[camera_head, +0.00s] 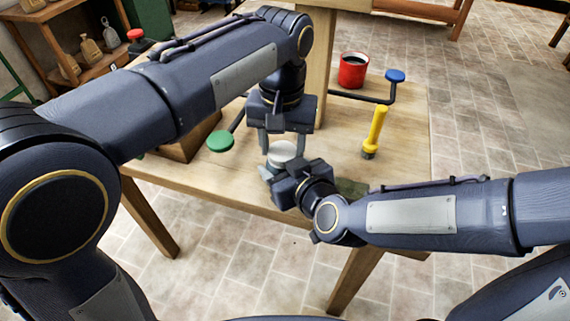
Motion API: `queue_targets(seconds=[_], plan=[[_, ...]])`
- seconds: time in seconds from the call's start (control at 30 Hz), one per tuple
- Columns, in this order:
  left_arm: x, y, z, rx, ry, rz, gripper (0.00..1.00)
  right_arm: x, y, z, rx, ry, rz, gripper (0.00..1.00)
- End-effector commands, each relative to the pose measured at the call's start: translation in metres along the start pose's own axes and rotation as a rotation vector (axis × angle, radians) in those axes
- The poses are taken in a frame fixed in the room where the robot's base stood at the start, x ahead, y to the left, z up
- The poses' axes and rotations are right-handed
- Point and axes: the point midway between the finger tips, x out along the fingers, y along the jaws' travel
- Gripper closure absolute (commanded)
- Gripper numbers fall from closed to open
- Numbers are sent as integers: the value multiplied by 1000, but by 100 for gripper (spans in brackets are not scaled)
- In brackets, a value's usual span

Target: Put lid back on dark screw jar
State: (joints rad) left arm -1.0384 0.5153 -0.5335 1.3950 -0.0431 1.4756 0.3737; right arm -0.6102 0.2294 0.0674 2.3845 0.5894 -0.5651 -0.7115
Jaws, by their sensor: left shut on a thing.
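My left gripper (282,148) points down over the near part of the wooden table, one finger on each side of a pale round lid (283,153). It is shut on this lid. My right gripper (283,171) reaches in from the right, low and just below the lid. Its body hides what lies between its fingers, so I cannot tell whether it grips anything. I cannot make out the dark screw jar; it may be hidden behind the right gripper. I cannot tell whether the lid touches anything beneath it.
On the table (230,183) stand a red cup (353,70) with dark contents, a yellow-handled tool (375,130), a blue-knobbed crank (395,76) and a green knob (221,141). A wooden post rises behind my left gripper. Shelves with small bottles (90,50) stand at the far left.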

Motion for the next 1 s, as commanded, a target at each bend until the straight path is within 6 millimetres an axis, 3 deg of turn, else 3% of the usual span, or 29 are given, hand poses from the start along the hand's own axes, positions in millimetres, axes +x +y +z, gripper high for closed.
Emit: queue_targets(seconds=[0.27, 0.3, 0.47, 0.77, 1.0], plan=[[0, 0, 0, 43, 1, -1, 78, 0, 0, 0, 0, -1, -1, 100], [0, 0, 0, 43, 1, -1, 49, 0, 0, 0, 0, -1, -1, 100], [0, 0, 0, 42, 1, -1, 29, 0, 0, 0, 0, -1, 0, 100], [-2, 0, 0, 41, 1, 0, 29, 0, 0, 0, 0, -1, 0, 100], [-33, 0, -1, 40, 3, 0, 29, 0, 0, 1, 0, -1, -1, 100]])
